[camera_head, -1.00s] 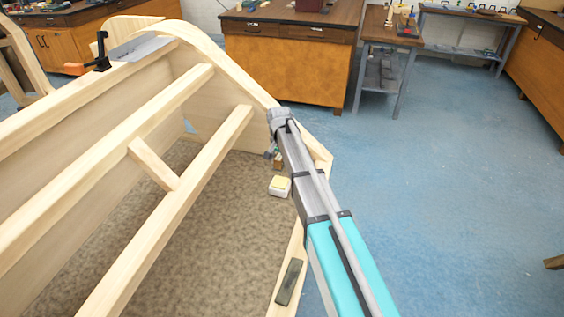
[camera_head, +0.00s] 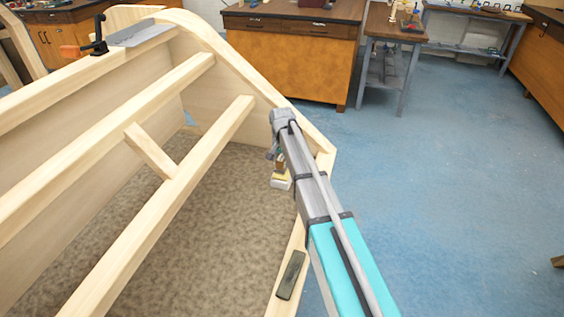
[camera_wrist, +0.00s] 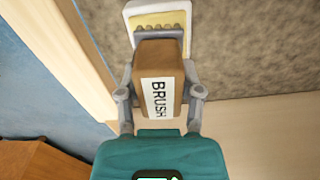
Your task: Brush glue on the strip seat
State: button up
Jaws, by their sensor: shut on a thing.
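My gripper (camera_wrist: 160,98) is shut on a brown block-shaped brush (camera_wrist: 155,55) with a white label reading BRUSH. The brush (camera_head: 281,169) shows only partly below my gripper (camera_head: 277,156) in the head view. Its grey bristle end overlaps a white, square-cornered glue pot (camera_wrist: 128,20) with a yellow top. The pot (camera_head: 279,184) sits just under the brush in the head view, partly hidden. I cannot tell whether the bristles touch the yellow. The strip seat cannot be told apart from the other wooden parts of the frame.
Pale wooden frame rails (camera_head: 150,215) and a short cross-piece (camera_head: 150,151) lie left of my arm. A dark block (camera_head: 290,275) lies on the near right rail. A black clamp (camera_head: 98,37) and grey plate (camera_head: 138,33) are on the far left rail. Blue floor (camera_head: 440,180) is open right.

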aim_at(282, 157)
jog(key=shift+f+b, duration=0.3)
jog(key=shift+f, duration=0.3)
jog(key=shift+s+f+b, duration=0.1)
jog(key=shift+f+b, duration=0.4)
jog(key=shift+b, duration=0.05)
dwell(2.4)
jog(key=shift+r, duration=0.2)
jog(key=shift+r+p, duration=3.3)
jog(key=shift+p, duration=0.25)
notch_tip(282, 157, up, 9)
jog(key=p, duration=0.9)
